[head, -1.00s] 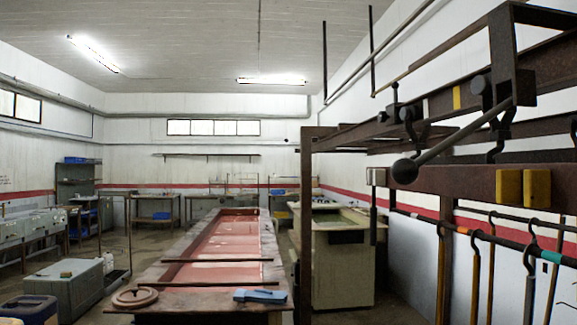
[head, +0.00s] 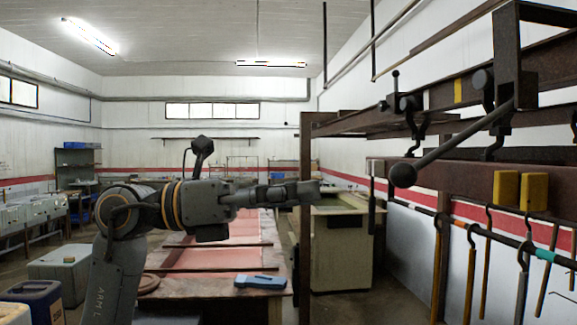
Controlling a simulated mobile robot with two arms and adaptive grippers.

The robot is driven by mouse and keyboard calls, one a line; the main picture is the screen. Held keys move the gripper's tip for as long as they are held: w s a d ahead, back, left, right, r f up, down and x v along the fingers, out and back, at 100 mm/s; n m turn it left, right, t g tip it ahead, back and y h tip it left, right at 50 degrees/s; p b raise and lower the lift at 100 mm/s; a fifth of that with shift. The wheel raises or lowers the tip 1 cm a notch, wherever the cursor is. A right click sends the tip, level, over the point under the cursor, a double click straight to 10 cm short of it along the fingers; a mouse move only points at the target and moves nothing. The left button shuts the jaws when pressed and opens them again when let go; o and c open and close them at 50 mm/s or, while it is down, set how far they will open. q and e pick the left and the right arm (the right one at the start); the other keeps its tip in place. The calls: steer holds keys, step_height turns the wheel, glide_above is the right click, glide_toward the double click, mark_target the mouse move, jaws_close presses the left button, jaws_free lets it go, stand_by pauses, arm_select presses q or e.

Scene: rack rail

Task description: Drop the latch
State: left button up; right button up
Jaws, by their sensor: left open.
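The latch appears to be the dark lever with a ball end (head: 403,175) on the rack rail (head: 470,184) at the right. Its rod slopes up to the right to a dark upright bracket (head: 510,60). My left gripper (head: 312,190) reaches in from the left, pointing right, at about the height of the ball. It is open and empty, and a clear gap lies between it and the ball in the picture. My right gripper is not in view.
A rusty rack post (head: 305,240) stands close to my left gripper. Yellow blocks (head: 534,192) sit on the rail, with hooked tools hanging below. A long table (head: 190,290) with a blue object (head: 260,282) stands below my arm. A pale green tank (head: 342,255) stands behind the post.

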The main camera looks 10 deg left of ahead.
mark_target(390, 176)
arm_select(q)
steer(key=s+r+m+t+y, duration=0.1)
steer(key=s+r+t+y, duration=0.1)
steer(key=s+r, duration=0.15)
steer(key=x, duration=0.4)
steer(key=p+x, duration=0.1)
steer(key=x, duration=0.4)
steer(key=p+x, duration=0.1)
steer(key=x, duration=0.3)
steer(key=shift+w+d+f, duration=0.1)
steer(key=shift+d+f, duration=0.25)
steer(key=shift+d, duration=0.05)
steer(key=c, duration=1)
